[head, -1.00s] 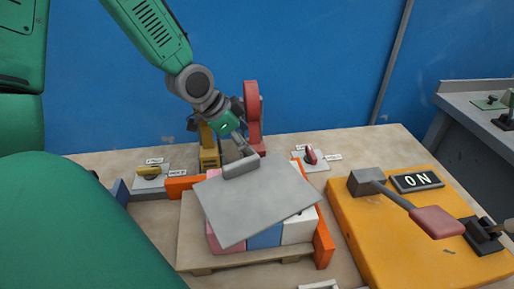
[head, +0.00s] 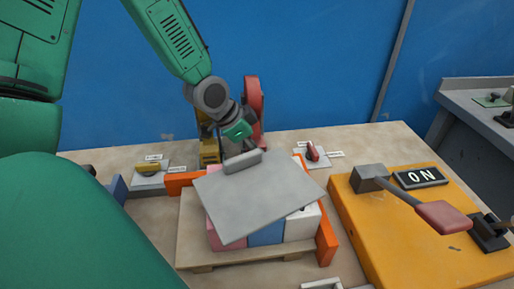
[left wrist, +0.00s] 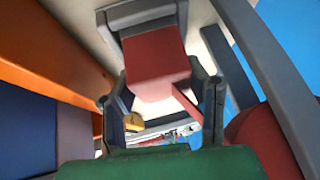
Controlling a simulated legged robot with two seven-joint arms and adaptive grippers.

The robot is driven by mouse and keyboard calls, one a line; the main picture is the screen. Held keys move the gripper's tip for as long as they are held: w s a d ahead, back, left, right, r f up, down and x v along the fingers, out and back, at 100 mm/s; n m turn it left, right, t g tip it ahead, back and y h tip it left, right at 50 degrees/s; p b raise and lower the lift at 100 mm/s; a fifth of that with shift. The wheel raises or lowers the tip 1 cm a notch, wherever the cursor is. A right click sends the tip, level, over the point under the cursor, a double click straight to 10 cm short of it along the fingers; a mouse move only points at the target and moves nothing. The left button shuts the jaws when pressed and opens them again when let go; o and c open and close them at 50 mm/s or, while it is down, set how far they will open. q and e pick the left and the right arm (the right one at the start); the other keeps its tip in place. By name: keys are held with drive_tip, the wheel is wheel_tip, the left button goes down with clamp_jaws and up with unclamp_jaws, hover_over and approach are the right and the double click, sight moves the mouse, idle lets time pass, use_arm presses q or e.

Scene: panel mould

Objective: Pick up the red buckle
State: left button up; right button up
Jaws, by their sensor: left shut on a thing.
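My left gripper (head: 246,147) reaches down behind the grey panel (head: 265,195), in front of a tall red part (head: 253,100). In the left wrist view the red buckle (left wrist: 153,64) shows as a red block in line with the gripper's dark fingers, with grey pieces around its far end. My left gripper is shut on it. The panel hides the fingertips and most of the buckle in the head view, so the contact there cannot be seen. My right gripper is not in view.
The panel lies tilted over coloured blocks on a pallet (head: 195,258), beside orange walls (head: 326,242). A yellow part (head: 209,147) stands at the back. A yellow switch (head: 149,168) and a red switch (head: 313,152) flank it. A lever (head: 440,215) stands on the orange board (head: 365,235).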

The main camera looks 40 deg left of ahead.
use_arm(q)
drive_tip(key=shift+a, duration=0.1)
